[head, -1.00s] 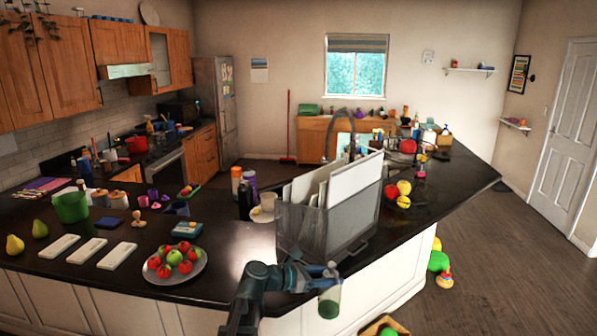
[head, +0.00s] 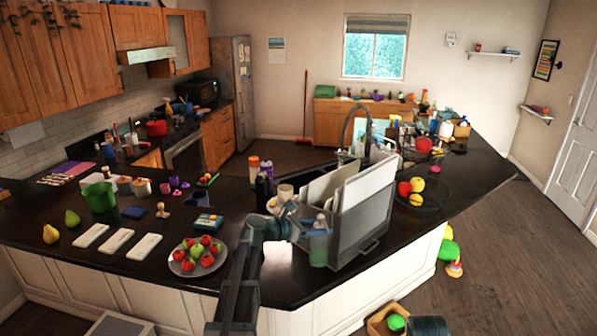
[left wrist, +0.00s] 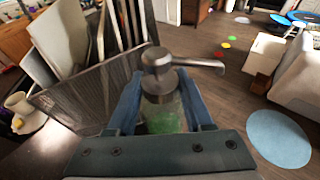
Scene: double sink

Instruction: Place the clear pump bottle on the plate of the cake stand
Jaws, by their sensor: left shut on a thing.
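The clear pump bottle (head: 319,251) holds green liquid and has a grey pump head. My left gripper (head: 310,230) is shut on it and holds it roughly upright before the mesh rack. In the left wrist view the pump head (left wrist: 160,62) rises between the blue fingers of my left gripper (left wrist: 163,112), with its spout to the right. Whether the bottle touches the rack cannot be told. I cannot clearly make out the cake stand; the far counter is crowded and partly hidden behind the rack.
A mesh rack (head: 372,238) with white boards stands close behind the bottle. A plate of apples (head: 183,268) lies to its left. A dark fruit holder (head: 436,199) and a tap (head: 345,125) are beyond the rack. Dark counter (head: 290,285) is bare in front.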

